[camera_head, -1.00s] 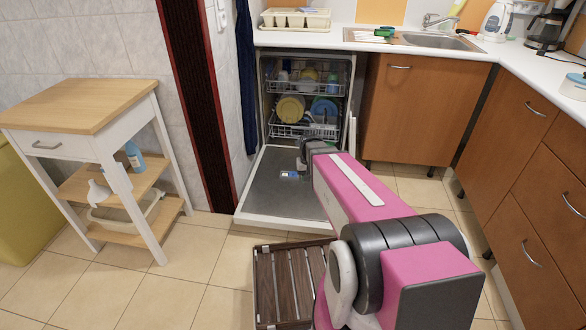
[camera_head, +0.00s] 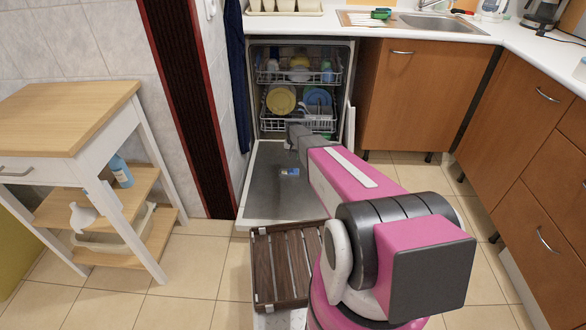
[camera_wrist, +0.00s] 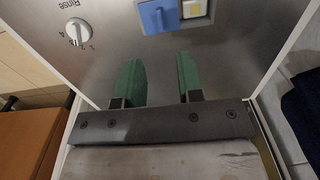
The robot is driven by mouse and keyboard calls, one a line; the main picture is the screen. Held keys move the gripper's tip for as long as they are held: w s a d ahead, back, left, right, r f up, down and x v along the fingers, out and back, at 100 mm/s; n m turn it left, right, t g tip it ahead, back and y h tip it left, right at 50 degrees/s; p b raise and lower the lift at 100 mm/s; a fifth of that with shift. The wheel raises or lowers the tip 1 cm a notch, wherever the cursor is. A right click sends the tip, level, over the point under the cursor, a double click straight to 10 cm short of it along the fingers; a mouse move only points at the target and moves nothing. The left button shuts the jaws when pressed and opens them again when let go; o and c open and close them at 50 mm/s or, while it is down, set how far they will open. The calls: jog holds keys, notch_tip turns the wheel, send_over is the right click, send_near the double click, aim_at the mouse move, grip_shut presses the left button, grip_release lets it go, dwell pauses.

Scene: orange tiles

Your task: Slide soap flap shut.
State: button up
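The soap flap (camera_wrist: 158,15) is a blue piece on the metallic inner face of the dishwasher door (camera_head: 262,200), which is lowered. A small pale compartment with something yellowish in it (camera_wrist: 194,9) shows uncovered beside the flap. In the head view the flap (camera_head: 288,171) is a small blue spot on the door. My gripper (camera_wrist: 159,78) has two green fingers with a clear gap between them and nothing in it. The fingertips are over the door, a little below the flap in the wrist view. I cannot tell their height above the door.
A rinse dial (camera_wrist: 76,31) is on the door panel. Dish racks (camera_head: 300,122) with plates stand inside the dishwasher. Cabinets (camera_head: 410,100) are at the right and a wooden-topped cart (camera_head: 60,115) at the left. A slatted brown crate (camera_head: 285,265) is in front of the door.

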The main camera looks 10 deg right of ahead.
aim_at(293, 169)
notch_tip(293, 169, down, 10)
jog(key=shift+r, duration=0.15)
dwell(0.3)
